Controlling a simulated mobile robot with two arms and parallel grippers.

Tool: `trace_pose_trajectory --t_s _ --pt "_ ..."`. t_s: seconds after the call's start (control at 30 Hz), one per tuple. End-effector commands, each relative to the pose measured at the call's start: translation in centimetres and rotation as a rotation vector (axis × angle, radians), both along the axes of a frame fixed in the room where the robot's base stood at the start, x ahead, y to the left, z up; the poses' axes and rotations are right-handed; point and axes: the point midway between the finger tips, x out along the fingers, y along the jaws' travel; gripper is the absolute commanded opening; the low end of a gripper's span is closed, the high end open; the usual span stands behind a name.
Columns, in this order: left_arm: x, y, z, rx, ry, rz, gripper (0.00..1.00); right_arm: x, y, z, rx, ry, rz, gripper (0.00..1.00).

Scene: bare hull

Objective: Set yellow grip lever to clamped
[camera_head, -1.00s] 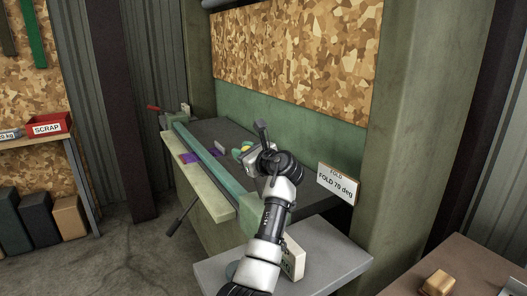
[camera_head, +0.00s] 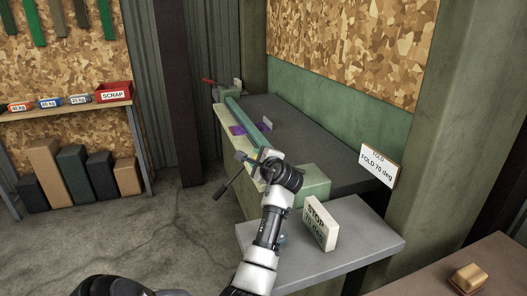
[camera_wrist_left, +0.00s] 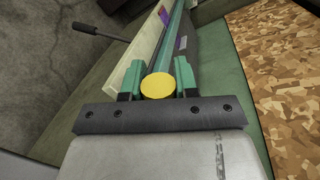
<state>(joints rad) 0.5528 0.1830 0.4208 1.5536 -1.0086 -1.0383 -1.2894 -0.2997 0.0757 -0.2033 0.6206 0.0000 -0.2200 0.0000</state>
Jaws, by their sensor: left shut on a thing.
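The yellow grip lever's round end (camera_wrist_left: 158,87) sits between the two green fingers of my left gripper (camera_wrist_left: 159,80) in the left wrist view. The gripper is shut on it. In the head view my left gripper (camera_head: 254,165) is over the green clamp beam (camera_head: 247,118) near the front side of the folding bench (camera_head: 310,130). My gripper hides the lever there. My right gripper is in neither view.
A black-gripped handle (camera_head: 222,189) sticks out from the bench front. A STOP block (camera_head: 318,222) stands on a grey side table (camera_head: 345,240). A purple piece (camera_head: 238,129) lies by the beam. A FOLD 70 deg sign (camera_head: 380,165) is at the right.

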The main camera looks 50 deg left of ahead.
Motion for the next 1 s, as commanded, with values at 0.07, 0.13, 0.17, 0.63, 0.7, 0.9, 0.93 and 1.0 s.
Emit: trace_pose_trajectory --t_s 0.07,0.13,0.17,0.63,0.7,0.9,0.93,1.0 --pt "-0.19 0.03 -0.61 -0.012 -0.025 -0.001 0.00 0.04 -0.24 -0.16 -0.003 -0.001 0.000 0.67" --pt "-0.30 0.08 -0.89 -0.020 -0.045 -0.001 0.00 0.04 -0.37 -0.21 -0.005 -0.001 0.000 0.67" --pt "-0.33 0.10 -0.99 -0.023 -0.052 -0.001 0.00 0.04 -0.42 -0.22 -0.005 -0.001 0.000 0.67" --pt "-0.46 0.15 -1.38 -0.034 -0.078 -0.002 0.00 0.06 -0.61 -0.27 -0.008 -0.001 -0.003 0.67" --pt "-0.46 0.15 -1.37 -0.034 -0.078 -0.002 0.00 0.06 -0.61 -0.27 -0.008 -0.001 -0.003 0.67" --pt "-0.46 0.16 -1.35 -0.034 -0.078 -0.001 0.54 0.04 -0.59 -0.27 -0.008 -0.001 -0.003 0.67" --pt "-0.46 0.16 -1.34 -0.034 -0.078 -0.001 0.55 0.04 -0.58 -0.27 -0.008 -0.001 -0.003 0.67" --pt "-0.46 0.17 -1.32 -0.034 -0.078 -0.001 0.55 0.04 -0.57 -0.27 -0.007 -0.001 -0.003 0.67"
